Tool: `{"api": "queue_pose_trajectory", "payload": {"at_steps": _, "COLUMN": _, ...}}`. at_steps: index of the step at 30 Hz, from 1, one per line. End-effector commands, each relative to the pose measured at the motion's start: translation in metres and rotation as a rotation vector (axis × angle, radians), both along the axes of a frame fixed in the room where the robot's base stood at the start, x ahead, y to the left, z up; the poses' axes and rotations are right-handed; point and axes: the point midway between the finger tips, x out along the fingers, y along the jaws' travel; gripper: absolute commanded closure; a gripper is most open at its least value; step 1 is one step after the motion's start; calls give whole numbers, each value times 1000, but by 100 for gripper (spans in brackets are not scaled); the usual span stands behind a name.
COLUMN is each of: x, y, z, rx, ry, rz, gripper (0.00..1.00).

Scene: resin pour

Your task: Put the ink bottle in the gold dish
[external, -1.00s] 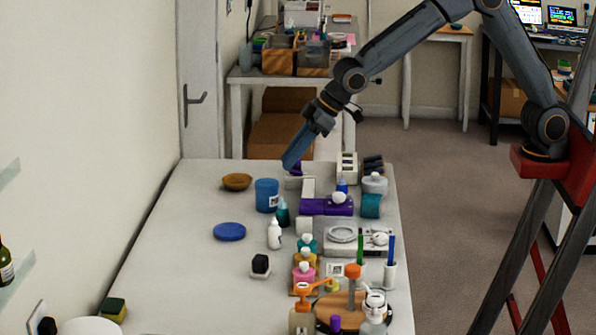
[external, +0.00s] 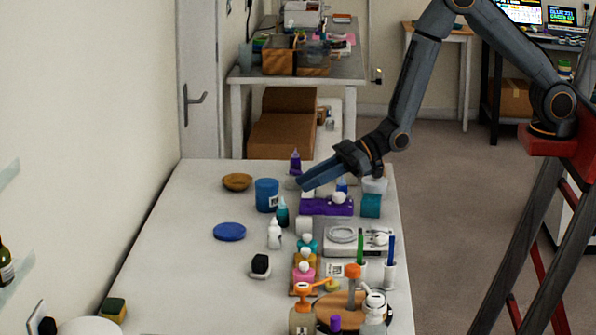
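The gold dish (external: 237,182) is a shallow round bowl at the back left of the table. A small purple bottle (external: 295,163) with a pointed tip stands upright near the table's far edge, right of the dish. A dark teal bottle (external: 282,213) and a blue bottle (external: 342,186) have similar pointed tips. I cannot tell for sure which one is the ink bottle. My gripper (external: 304,186) points left, low over the table, nearer the camera than the purple bottle and apart from it. The gap between its fingers is not clear from this side. Nothing shows held in it.
A blue tub (external: 267,194) stands between the dish and the teal bottle. A blue disc (external: 229,231) lies at the left. Several bottles crowd the front right. The table's left side is mostly clear.

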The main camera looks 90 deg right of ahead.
Motion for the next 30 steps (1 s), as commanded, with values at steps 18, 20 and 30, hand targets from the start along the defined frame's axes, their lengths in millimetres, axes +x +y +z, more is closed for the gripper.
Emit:
{"api": "queue_pose_trajectory", "payload": {"at_steps": 18, "x": 35, "y": 11, "z": -30, "rx": -1, "ry": 1, "rz": -1, "gripper": 73}}
{"api": "queue_pose_trajectory", "payload": {"at_steps": 20, "x": 43, "y": 13, "z": -31, "rx": -1, "ry": 1, "rz": -1, "gripper": 73}}
{"api": "queue_pose_trajectory", "payload": {"at_steps": 30, "x": 70, "y": 22, "z": -43, "rx": -1, "ry": 1, "rz": -1, "gripper": 73}}
